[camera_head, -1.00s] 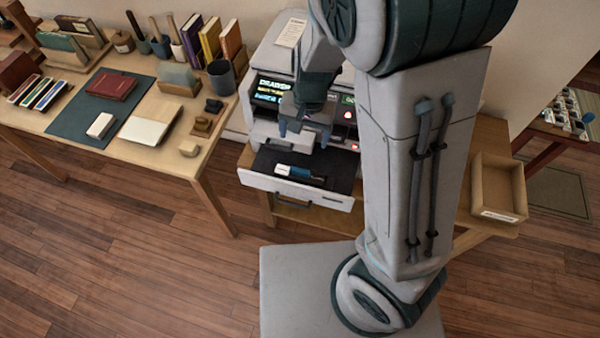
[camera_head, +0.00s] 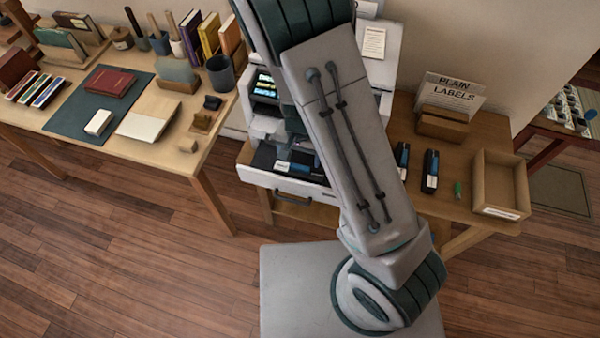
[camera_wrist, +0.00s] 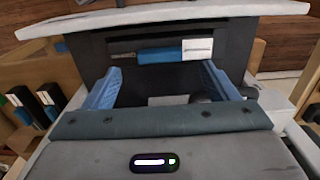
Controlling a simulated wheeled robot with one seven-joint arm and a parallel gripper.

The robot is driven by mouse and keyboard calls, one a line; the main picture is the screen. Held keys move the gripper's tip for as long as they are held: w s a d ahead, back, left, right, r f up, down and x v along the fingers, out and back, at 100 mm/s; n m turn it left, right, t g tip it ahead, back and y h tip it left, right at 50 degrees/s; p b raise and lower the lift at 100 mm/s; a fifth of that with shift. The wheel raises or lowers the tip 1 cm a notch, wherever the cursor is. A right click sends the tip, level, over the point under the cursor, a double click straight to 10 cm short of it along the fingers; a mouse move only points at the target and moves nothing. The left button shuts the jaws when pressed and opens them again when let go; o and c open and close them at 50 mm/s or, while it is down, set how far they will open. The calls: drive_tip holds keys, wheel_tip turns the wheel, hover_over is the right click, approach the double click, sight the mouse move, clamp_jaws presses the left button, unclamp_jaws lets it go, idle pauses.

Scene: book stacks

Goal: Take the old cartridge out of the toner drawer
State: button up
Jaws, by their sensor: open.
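The toner drawer (camera_head: 285,184) is pulled out of the printer (camera_head: 378,75). A dark cartridge with a blue band and white label (camera_head: 284,165) lies in it, its right part hidden behind my arm in the head view. In the wrist view the cartridge (camera_wrist: 160,55) lies across the dark drawer floor near the pale drawer front (camera_wrist: 170,17). My gripper (camera_wrist: 161,67) is open and empty, its two blue fingers spread toward the cartridge. The cartridge appears just beyond the fingertips; I cannot tell the height gap.
On the side table right of the printer stand two dark cartridges (camera_head: 430,171), a small green item (camera_head: 457,190), an open box (camera_head: 500,187) and a "PLAIN LABELS" sign (camera_head: 452,92). A desk (camera_head: 170,155) with books and cups stands left. Floor in front is clear.

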sight(300, 166)
drive_tip(key=shift+f, duration=2.35)
drive_tip(key=c, duration=1.6)
drive_tip(key=shift+r, duration=0.1)
drive_tip(key=shift+c, duration=0.2)
